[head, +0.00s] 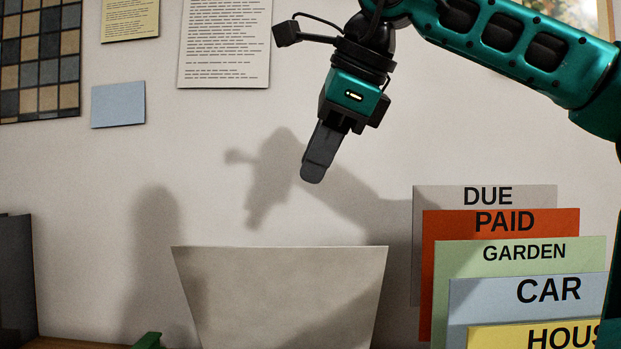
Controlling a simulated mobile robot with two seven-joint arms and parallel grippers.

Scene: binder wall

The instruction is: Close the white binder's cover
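A pale, off-white panel (280,295) stands at the bottom centre and is wider at its top edge; it looks like the white binder's raised cover. Its lower part is cut off by the frame, so the rest of the binder is hidden. My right gripper (313,172) hangs above the panel's top edge, fingers pointing down, with a clear gap between in the picture. Its fingers line up one behind the other, so their opening cannot be told. No object shows in them. My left gripper is not seen.
Labelled folders (500,255) stand at the right. A dark upright object (15,280) stands at the far left. A small green piece (148,341), cut off by the frame, lies at bottom left. Papers and a blue card (118,104) hang on the wall.

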